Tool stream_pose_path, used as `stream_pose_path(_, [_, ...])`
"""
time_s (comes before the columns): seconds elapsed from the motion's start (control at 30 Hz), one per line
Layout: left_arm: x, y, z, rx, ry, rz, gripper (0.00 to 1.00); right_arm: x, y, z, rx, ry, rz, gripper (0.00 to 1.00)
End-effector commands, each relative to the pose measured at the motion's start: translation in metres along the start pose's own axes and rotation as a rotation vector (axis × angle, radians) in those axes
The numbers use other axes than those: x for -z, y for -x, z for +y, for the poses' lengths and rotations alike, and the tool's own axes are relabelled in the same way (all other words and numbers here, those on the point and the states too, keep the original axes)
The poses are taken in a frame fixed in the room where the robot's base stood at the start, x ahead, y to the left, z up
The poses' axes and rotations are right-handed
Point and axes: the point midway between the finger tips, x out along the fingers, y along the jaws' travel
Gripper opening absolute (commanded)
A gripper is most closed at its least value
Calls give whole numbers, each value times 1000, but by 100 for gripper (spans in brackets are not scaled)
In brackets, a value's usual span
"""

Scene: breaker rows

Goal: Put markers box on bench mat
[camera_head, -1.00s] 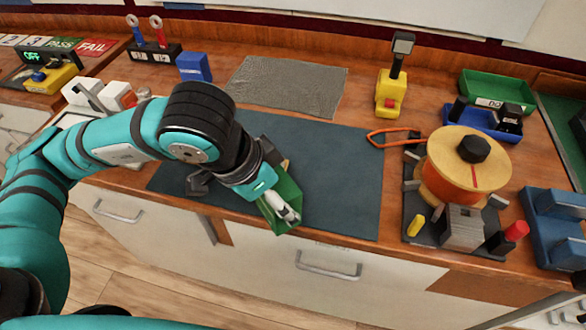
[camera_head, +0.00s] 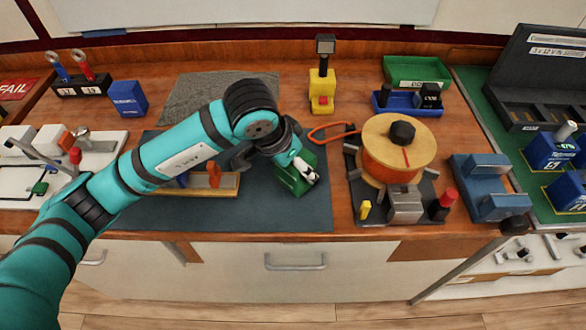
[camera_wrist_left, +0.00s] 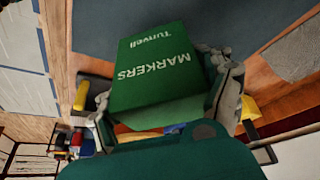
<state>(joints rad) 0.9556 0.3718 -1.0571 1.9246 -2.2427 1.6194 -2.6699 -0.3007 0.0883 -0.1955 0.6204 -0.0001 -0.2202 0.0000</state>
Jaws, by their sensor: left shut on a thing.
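The green markers box (camera_head: 288,183) is in my left gripper (camera_head: 303,168), over the right part of the dark bench mat (camera_head: 265,212). In the left wrist view the box (camera_wrist_left: 152,75) sits between the two fingers of my left gripper (camera_wrist_left: 165,95), which is shut on its sides; the white "MARKERS" lettering shows. I cannot tell whether the box touches the mat. The mat also shows in the wrist view (camera_wrist_left: 120,15). My right gripper is not in view.
A wooden tray (camera_head: 228,184) with blue and orange items lies on the mat, left of the box. An orange spool (camera_head: 385,165) on a dark base and an orange loop (camera_head: 330,131) stand to the right. A grey cloth (camera_head: 190,97) lies behind. The mat's front right is clear.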

Motion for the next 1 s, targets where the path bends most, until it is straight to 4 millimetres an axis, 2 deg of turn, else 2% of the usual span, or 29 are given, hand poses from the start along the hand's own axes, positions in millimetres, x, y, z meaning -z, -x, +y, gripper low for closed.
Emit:
stream_pose_path(0.03, [-6,-7,1,-6,3,-10,30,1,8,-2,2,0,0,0])
stream_pose_path(0.2, [-14,-26,1,-5,2,-5,30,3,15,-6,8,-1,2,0])
stream_pose_path(0.4, [-14,-29,0,-1,-1,-1,30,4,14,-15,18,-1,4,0])
stream_pose_path(0.63, [-16,-33,0,-1,0,-2,30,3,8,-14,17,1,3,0])
stream_pose_path(0.67, [-16,-32,0,-2,0,-4,81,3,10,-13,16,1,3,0])
stream_pose_path(0.8, [-16,-31,0,-2,0,-5,99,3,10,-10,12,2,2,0])
stream_pose_path(1.0, [-16,-31,0,-2,0,-4,100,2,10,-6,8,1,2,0])
